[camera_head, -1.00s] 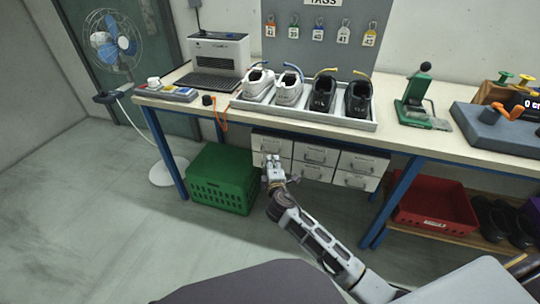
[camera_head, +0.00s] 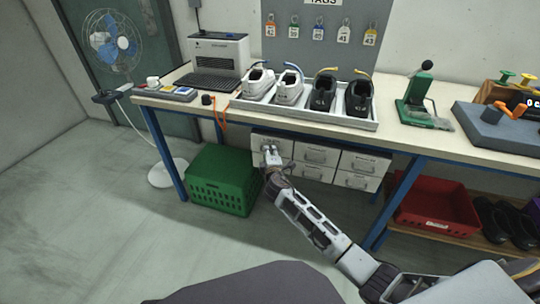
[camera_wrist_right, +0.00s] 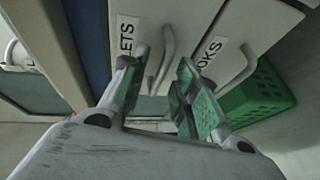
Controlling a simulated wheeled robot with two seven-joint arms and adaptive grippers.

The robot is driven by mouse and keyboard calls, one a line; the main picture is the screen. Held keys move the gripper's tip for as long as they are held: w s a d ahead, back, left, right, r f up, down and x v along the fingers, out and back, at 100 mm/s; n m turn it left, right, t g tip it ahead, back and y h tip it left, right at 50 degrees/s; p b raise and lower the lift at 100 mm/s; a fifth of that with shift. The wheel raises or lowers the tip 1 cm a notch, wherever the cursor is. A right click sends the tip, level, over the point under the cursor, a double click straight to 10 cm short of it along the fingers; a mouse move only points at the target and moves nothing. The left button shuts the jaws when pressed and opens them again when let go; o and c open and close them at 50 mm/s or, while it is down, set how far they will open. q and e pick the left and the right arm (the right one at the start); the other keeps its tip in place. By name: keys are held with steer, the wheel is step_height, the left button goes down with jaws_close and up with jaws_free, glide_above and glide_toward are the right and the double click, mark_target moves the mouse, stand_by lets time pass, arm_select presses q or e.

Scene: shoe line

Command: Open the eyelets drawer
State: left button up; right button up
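The eyelets drawer (camera_head: 286,147) is the top left front of a white drawer block under the bench and looks shut. In the right wrist view its front (camera_wrist_right: 180,18) bears a label, partly cut off, ending in "LETS", and a grey bar handle (camera_wrist_right: 166,58). My right gripper (camera_head: 270,151) is in front of this drawer and partly hides it. In the right wrist view the gripper (camera_wrist_right: 160,92) is open, with the handle showing between its fingers. Contact with the handle cannot be told. My left gripper is not in view.
Another drawer, labelled "OOKS" (camera_wrist_right: 254,30), lies beside it with its own handle. A green crate (camera_head: 222,180) stands on the floor left of the drawers. A blue bench leg (camera_head: 165,155) and a red bin (camera_head: 437,207) flank them. Shoes stand in a tray (camera_head: 300,112) on top.

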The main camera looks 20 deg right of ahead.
steer(key=shift+w, duration=0.1)
steer(key=c, duration=0.4)
steer(key=shift+c, duration=1.2)
jaws_close()
steer(key=shift+f, duration=0.1)
